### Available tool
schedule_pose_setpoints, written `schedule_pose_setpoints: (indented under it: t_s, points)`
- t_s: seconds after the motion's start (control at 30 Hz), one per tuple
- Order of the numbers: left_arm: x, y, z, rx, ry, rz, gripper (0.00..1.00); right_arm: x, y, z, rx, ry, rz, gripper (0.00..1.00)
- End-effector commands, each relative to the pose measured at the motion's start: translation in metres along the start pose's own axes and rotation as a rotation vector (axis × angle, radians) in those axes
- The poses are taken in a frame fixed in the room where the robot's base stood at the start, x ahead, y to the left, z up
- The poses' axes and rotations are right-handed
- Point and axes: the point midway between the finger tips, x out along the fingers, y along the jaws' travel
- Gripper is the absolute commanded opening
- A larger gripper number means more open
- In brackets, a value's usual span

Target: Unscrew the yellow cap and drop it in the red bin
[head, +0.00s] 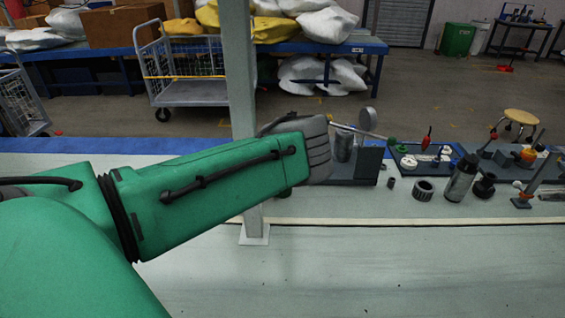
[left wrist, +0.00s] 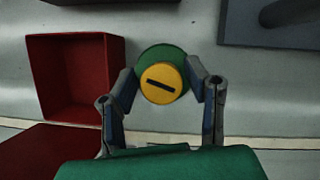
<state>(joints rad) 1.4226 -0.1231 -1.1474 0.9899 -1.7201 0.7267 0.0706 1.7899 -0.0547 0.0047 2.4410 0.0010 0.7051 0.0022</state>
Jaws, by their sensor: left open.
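In the left wrist view, the yellow cap (left wrist: 161,83) is round with a dark slot across its face. It sits in front of a round green part (left wrist: 150,54). My left gripper (left wrist: 163,88) has its two fingers apart, one on each side of the cap and green part. I cannot tell whether the fingers touch them. The red bin (left wrist: 77,81) is an open box at the left of this view, and it looks empty. In the head view my left arm comes in from the left; its hand and the cap are hidden or hard to make out. My right gripper is not shown.
A grey block (left wrist: 272,22) stands at the upper right of the wrist view. In the head view a grey post (head: 240,90) rises behind my arm. A dark bottle (head: 462,178), a ring (head: 424,191) and several tools crowd the table's right side. The front table is clear.

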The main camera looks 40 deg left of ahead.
Motion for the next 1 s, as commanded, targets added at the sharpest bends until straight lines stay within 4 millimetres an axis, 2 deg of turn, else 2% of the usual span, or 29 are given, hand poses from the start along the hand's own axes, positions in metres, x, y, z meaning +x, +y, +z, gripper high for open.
schedule_pose_setpoints:
  t_s: [0.17, 0.43, 0.77, 0.8, 0.87, 0.9, 1.0]
  points:
    - [0.000, 0.000, -0.001, 0.046, 0.003, -0.020, 0.42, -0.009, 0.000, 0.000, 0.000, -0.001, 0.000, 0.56]
    - [-0.003, 0.000, 0.001, 0.249, 0.002, -0.105, 0.42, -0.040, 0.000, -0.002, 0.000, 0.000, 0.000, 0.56]
    - [0.002, -0.001, -0.001, 0.312, 0.001, -0.129, 0.42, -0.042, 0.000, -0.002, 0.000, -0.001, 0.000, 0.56]
    - [0.002, -0.001, -0.001, 0.312, 0.001, -0.129, 0.35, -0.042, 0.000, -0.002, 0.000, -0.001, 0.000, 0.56]
    - [0.001, -0.001, -0.001, 0.311, 0.000, -0.129, 0.14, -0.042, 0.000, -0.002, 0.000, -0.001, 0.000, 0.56]
    - [0.001, -0.001, -0.001, 0.311, 0.000, -0.129, 0.00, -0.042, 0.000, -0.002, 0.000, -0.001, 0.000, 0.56]
    - [0.001, -0.001, -0.001, 0.310, 0.000, -0.129, 0.00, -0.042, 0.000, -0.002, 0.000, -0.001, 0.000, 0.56]
